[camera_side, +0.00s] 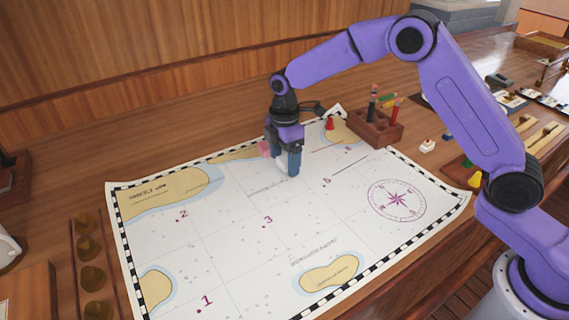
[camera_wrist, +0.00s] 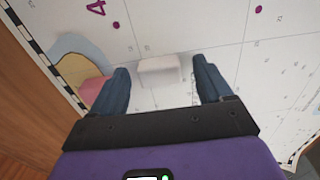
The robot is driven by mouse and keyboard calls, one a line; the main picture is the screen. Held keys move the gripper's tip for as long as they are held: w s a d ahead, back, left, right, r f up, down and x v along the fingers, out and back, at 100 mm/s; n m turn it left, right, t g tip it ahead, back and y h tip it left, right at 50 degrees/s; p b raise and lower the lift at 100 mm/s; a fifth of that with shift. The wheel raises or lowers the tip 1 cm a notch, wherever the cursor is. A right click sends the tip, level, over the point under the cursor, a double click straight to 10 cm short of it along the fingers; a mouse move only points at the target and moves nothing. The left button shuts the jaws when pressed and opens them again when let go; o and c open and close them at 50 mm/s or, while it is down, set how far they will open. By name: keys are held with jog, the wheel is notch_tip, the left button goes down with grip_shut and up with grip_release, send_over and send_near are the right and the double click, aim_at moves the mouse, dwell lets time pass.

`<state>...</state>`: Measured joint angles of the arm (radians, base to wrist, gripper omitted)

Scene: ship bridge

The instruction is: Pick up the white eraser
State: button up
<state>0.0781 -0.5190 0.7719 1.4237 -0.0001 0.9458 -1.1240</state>
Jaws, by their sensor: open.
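The white eraser (camera_wrist: 158,70) is a small pale block lying on the chart. In the wrist view it sits between the tips of my gripper (camera_wrist: 161,74), with a gap on each side. My gripper is open, with its blue fingers pointing down and low over the chart. In the side view my gripper (camera_side: 284,165) hides most of the eraser; a pale part (camera_side: 280,167) shows between the fingers. I cannot tell whether the fingertips touch the chart.
A pink block (camera_wrist: 93,90) lies close beside the left finger in the wrist view, and behind my gripper in the side view (camera_side: 264,148). A red cone (camera_side: 330,124) and a wooden pen holder (camera_side: 375,128) stand at the back right. The chart (camera_side: 240,245) is clear in front.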

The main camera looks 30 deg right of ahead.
jog(key=c, duration=1.1)
jog(key=shift+r, duration=0.2)
jog(key=shift+r, duration=0.6)
jog(key=s+d+r, duration=0.1)
jog(key=s+r, duration=0.2)
jog(key=s, duration=0.1)
jog(key=s+d+r, duration=0.2)
jog(key=s+r, duration=0.2)
jog(key=s, duration=0.1)
jog(key=s+d+r, duration=0.1)
jog(key=s+r, duration=0.3)
jog(key=shift+s+d+r, duration=0.15)
jog(key=shift+d+r, duration=0.1)
